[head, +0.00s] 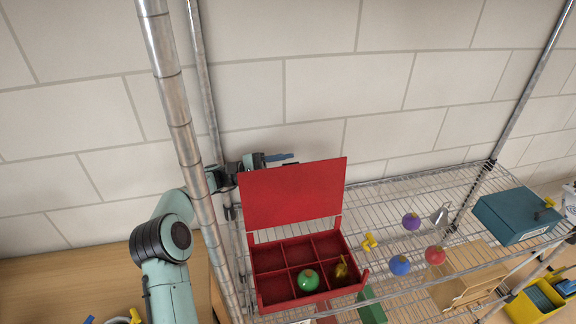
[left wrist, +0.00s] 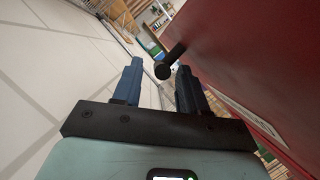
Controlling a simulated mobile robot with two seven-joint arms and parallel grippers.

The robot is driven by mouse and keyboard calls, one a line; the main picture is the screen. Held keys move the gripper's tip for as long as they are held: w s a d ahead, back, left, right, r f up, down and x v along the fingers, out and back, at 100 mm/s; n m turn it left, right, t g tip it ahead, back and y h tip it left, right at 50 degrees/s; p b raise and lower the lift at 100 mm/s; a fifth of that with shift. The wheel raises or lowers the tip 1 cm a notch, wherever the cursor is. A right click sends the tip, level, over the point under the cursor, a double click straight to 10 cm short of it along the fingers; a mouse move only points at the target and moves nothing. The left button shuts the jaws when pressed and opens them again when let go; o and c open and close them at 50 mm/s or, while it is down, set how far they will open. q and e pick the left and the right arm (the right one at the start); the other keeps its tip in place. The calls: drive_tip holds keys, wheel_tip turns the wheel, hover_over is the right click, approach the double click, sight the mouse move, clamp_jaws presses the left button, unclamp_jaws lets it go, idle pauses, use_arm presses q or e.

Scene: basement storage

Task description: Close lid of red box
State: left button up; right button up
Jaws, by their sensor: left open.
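The red box (head: 300,300) stands on a wire shelf with its lid (head: 292,195) raised, nearly upright at the back. Its compartments hold a green ball-shaped ornament (head: 308,280) and a gold ornament (head: 341,268). My left gripper (head: 280,158) is at the lid's upper left edge, on the wall side, partly hidden by the lid. In the left wrist view its blue fingers (left wrist: 158,78) are apart. A dark peg (left wrist: 170,62) on the red lid surface (left wrist: 245,60) shows near the fingertips; I cannot tell whether they touch it. My right gripper is not in view.
A metal post (head: 180,120) stands close to my left arm. On the shelf right of the box are purple (head: 411,221), blue (head: 400,265) and red (head: 435,255) balls, a yellow piece (head: 369,242) and a teal box (head: 515,215). A block wall is behind.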

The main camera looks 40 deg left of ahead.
use_arm(q)
drive_tip(key=shift+w+d+r, duration=0.15)
drive_tip(key=shift+w+d, duration=0.1)
drive_tip(key=shift+d, duration=0.15)
clamp_jaws()
drive_tip(key=shift+s+d+r, duration=0.1)
drive_tip(key=shift+d+r, duration=0.05)
